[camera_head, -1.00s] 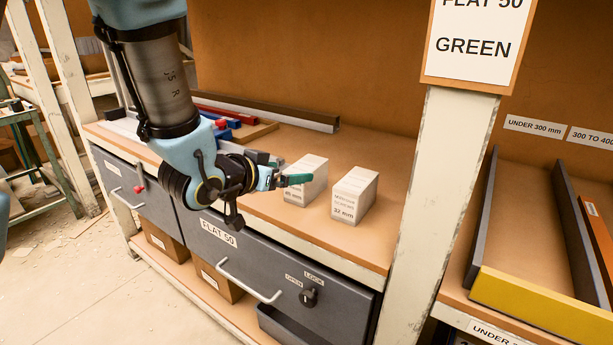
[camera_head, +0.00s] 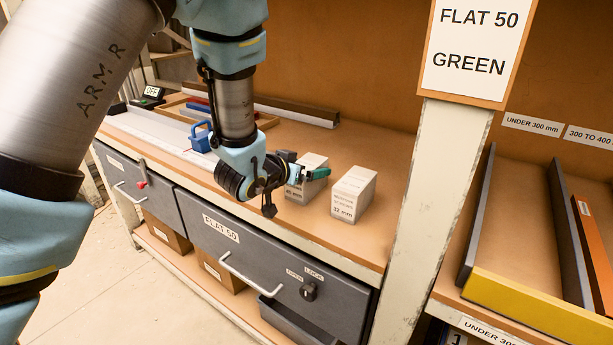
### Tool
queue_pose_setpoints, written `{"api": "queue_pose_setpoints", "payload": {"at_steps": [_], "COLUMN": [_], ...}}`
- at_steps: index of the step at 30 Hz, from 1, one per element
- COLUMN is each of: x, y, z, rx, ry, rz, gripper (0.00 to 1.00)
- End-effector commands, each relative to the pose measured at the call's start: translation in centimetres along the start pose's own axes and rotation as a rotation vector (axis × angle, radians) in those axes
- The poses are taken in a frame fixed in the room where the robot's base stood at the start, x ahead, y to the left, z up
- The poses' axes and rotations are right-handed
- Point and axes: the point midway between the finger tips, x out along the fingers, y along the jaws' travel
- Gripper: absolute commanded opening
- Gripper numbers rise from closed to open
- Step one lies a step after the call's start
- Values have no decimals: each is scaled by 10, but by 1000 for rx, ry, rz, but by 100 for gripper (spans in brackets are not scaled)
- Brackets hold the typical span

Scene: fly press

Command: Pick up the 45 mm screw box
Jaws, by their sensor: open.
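Two small white boxes stand side by side on the wooden bench top. The right box (camera_head: 354,194) has a printed label that reads 32 mm.
A white post (camera_head: 436,215) with a FLAT 50 GREEN sign (camera_head: 470,50) stands to the right. Below is a grey drawer (camera_head: 262,262) with a handle and knob.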

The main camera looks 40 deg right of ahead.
Motion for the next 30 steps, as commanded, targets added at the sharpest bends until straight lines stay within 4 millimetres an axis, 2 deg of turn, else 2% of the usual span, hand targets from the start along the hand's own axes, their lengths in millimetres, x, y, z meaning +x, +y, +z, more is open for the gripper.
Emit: {"api": "queue_pose_setpoints", "payload": {"at_steps": [4,30], "x": [0,0], "y": [0,0], "z": [0,0], "rx": [0,0], "ry": [0,-1], "rz": [0,0], "gripper": [100,2]}}
